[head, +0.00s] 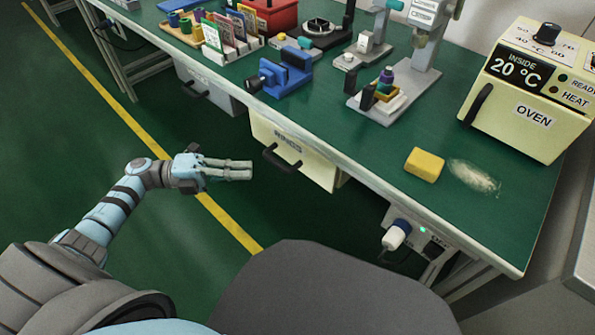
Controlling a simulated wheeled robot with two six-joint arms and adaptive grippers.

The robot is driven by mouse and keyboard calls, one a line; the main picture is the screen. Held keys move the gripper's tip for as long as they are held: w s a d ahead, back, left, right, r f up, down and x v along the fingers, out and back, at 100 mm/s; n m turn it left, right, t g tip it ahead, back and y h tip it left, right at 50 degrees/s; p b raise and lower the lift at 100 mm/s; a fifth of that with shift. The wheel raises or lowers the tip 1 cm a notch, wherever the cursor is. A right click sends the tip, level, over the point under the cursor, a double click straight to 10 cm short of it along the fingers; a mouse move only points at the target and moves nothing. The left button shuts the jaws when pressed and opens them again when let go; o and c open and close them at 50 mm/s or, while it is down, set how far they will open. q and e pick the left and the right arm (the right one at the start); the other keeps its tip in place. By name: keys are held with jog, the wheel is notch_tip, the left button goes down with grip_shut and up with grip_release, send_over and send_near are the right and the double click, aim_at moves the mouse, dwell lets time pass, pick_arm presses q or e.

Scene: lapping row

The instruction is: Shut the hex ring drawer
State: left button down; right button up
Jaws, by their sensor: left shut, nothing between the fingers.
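The cream drawer (310,164) hangs under the front edge of the green bench, with lettering that reads RINGS and a dark bar handle (282,158) on its front. Its inside is not visible, and I cannot tell from this view how far out it stands. My left gripper (251,169) is shut and empty. In the picture its fingertips point right, just left of the handle, with no clear contact. My right gripper is not in view.
A grey drawer (212,92) with a dark handle is left of the cream one. The bench top (350,122) carries a blue vise (284,74), a yellow sponge (424,164) and an oven (530,90). A plug (396,235) sits under the edge. The floor at left is clear.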

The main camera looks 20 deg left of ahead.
pick_arm(q)
jog(key=w+x, duration=0.1)
jog(key=x, duration=0.3)
jog(key=b+x, duration=0.1)
jog(key=x, duration=0.3)
jog(key=w+a+b+x, duration=0.1)
jog(key=x, duration=0.4)
jog(key=shift+w+a, duration=0.15)
jog(key=shift+w, duration=0.1)
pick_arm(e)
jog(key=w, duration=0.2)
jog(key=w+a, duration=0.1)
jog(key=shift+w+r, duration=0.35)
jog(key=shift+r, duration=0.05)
pick_arm(q)
jog(key=shift+a, duration=0.1)
